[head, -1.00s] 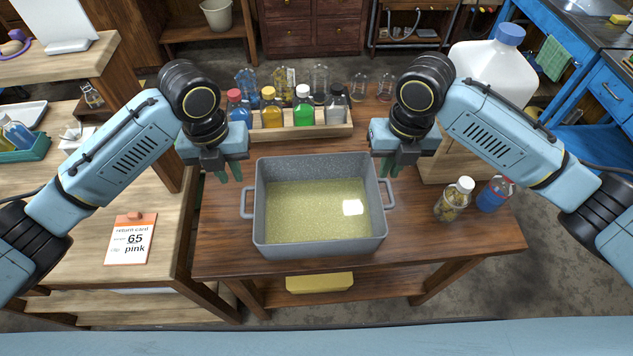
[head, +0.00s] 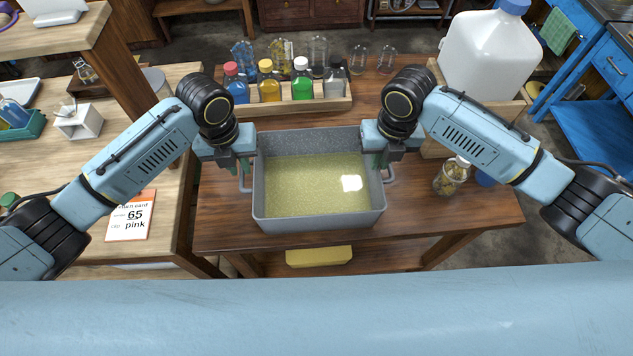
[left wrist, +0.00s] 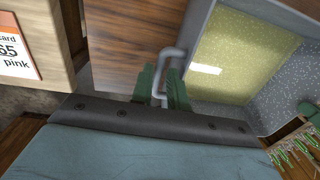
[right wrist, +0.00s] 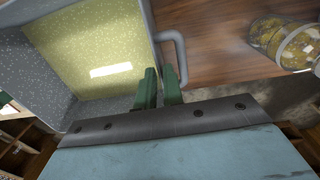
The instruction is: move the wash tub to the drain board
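The grey speckled wash tub (head: 318,225) stands on the brown wooden table and holds a yellowish liquid. It has a bar handle on each side. My left gripper (head: 241,166) is at the left handle. In the left wrist view that handle (left wrist: 168,56) runs between the green fingers (left wrist: 162,88), which are apart. My right gripper (head: 382,163) is by the right handle (head: 389,175). In the right wrist view its fingers (right wrist: 160,86) are apart, and the handle (right wrist: 181,52) lies close beside the right finger. I cannot surely identify the drain board.
A wooden rack (head: 300,106) of colored bottles stands behind the tub. A white jug (head: 488,58) and a jar (head: 451,178) are to the right. A return card (head: 131,215) lies on the left bench. A blue bench (head: 610,75) with a metal top is at the far right.

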